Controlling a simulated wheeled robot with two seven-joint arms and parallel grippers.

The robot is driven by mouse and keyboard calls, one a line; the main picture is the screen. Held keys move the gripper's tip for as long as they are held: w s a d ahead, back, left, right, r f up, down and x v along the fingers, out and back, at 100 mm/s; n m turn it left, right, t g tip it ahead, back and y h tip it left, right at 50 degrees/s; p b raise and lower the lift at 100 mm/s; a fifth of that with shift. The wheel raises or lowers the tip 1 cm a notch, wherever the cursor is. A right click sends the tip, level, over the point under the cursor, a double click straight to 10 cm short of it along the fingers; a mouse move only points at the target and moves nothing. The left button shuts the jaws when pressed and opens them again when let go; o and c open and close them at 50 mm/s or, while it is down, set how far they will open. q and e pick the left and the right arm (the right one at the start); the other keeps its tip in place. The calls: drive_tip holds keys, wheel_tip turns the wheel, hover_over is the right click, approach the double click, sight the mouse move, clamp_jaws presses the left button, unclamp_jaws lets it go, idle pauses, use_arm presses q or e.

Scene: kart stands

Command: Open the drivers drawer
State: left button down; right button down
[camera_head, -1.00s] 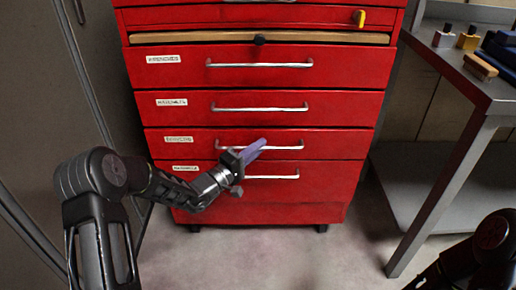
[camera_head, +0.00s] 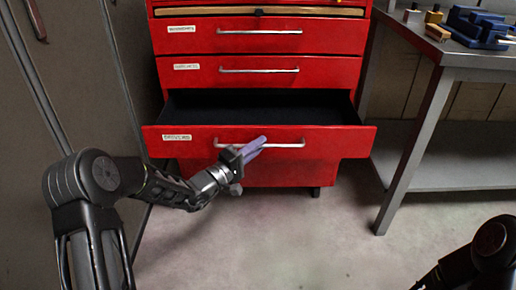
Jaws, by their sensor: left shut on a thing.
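The red tool cabinet stands ahead with labelled drawers. The third drawer down (camera_head: 330,143), whose small label (camera_head: 177,138) is blurred, is pulled out. Its dark interior (camera_head: 260,106) shows and looks empty where visible. My left gripper (camera_head: 254,147) is shut on this drawer's silver handle (camera_head: 285,145), near the handle's left half. The drawer below is hidden behind the open front. Only a part of my right arm shows at the lower right; its gripper is out of view.
The two drawers above (camera_head: 320,38) and (camera_head: 320,72) are shut. A grey metal workbench (camera_head: 470,61) with a blue vise (camera_head: 478,27) and small blocks stands at the right. Grey lockers (camera_head: 75,80) stand at the left. The floor in front (camera_head: 300,240) is clear.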

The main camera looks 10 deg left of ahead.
use_arm(q)
drive_tip(key=shift+s, duration=0.4)
use_arm(e)
drive_tip(key=shift+s+d+f, duration=0.1)
drive_tip(key=shift+s, duration=0.3)
use_arm(q)
drive_tip(key=c, duration=1.8)
unclamp_jaws()
